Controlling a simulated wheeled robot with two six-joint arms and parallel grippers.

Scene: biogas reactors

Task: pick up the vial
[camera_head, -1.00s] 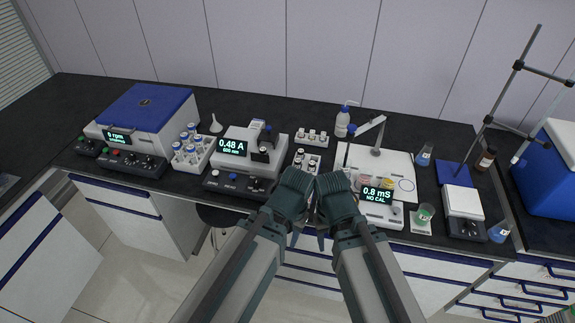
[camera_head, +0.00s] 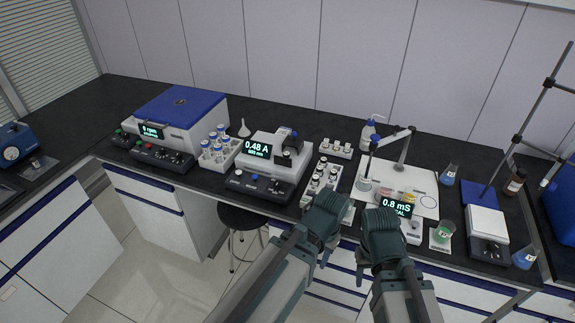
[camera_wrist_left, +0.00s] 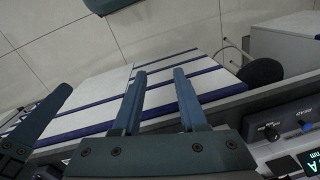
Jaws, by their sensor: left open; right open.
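Several small vials with white or dark caps stand in a white rack (camera_head: 309,193) at the middle of the bench in the head view. Which vial is meant cannot be told. My left gripper (camera_head: 325,259) is in front of the bench edge, just below that rack in the picture. In the left wrist view my left gripper (camera_wrist_left: 160,74) shows two parted fingers with nothing between them, above the floor and drawer fronts. My right gripper (camera_head: 361,272) is beside it on the right, with its fingers partly hidden, and holds nothing visible.
A rack of blue-capped tubes (camera_head: 218,149), a photometer (camera_head: 268,165) and a centrifuge (camera_head: 177,112) stand to the left. A stool (camera_head: 240,217) is below the bench.

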